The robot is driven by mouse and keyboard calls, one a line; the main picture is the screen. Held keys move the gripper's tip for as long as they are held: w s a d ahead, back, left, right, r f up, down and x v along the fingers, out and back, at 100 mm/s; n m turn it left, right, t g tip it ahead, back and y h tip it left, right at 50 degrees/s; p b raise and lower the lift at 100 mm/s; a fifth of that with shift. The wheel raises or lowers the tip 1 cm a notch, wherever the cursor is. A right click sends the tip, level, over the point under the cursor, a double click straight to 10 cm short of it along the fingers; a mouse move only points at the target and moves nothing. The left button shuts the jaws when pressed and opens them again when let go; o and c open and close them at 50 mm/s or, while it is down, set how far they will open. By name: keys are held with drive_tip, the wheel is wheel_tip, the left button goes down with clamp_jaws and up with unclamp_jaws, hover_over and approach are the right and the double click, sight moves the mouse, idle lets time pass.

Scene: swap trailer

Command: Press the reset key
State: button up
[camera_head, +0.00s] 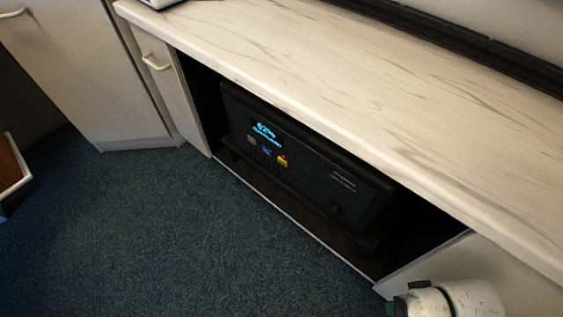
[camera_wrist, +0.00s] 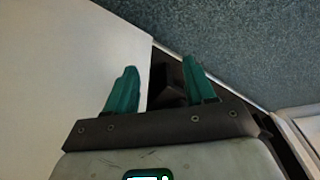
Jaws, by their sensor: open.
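A black device (camera_head: 300,155) with a lit blue display sits in the dark open bay under the counter. Small keys show below the display: a dark grey one, a blue one and an orange-red one (camera_head: 282,161). Their labels are too small to read, so I cannot tell which is the reset key. In the wrist view, my gripper (camera_wrist: 158,78) has its two teal fingers apart with nothing between them. White arm parts of mine show at the bottom right of the head view, apart from the device. The keys do not show clearly in the wrist view.
A marbled countertop (camera_head: 400,75) overhangs the bay. White cabinet doors with handles (camera_head: 155,62) stand left of it, and a white panel (camera_head: 440,262) closes its right side. Blue-grey carpet (camera_head: 190,235) in front is clear.

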clamp_jaws()
idle(1.4)
